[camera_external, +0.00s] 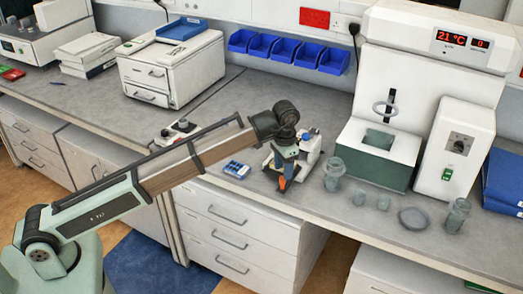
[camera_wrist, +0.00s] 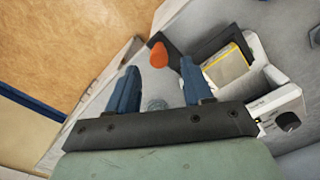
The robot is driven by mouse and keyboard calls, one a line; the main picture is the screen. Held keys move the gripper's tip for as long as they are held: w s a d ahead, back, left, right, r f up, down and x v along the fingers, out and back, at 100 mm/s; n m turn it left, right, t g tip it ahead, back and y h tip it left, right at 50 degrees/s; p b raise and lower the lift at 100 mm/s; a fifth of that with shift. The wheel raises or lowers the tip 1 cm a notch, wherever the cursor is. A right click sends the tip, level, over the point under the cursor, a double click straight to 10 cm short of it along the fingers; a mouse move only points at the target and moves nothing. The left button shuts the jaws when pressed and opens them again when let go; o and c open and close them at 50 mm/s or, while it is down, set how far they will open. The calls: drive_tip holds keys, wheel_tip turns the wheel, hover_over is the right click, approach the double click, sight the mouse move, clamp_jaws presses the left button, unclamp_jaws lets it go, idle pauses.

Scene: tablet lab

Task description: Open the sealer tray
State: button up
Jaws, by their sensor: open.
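The small white bench device that I take for the sealer (camera_external: 310,156) stands near the front edge of the bench, partly hidden behind my gripper (camera_external: 285,168). In the wrist view its white body (camera_wrist: 260,85) lies to the right, with a dark part and a yellow-edged panel (camera_wrist: 228,66). An orange knob (camera_wrist: 158,54) joins the dark part; it also shows below my gripper in the external view (camera_external: 282,183). My gripper (camera_wrist: 160,66) is open, its two blue fingers on either side of the knob's line. I cannot tell whether they touch it. The tray itself is not clearly distinguishable.
A blue vial rack (camera_external: 236,169) sits left of the device. Glass jars (camera_external: 334,175) and a dish (camera_external: 413,218) stand to the right, before a large white instrument (camera_external: 378,150). A small knobbed box (camera_external: 177,131) is farther left. The bench's front edge is close.

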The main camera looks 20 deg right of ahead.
wheel_tip(320, 180, up, 10)
drive_tip(key=shift+r, duration=0.2)
idle(0.4)
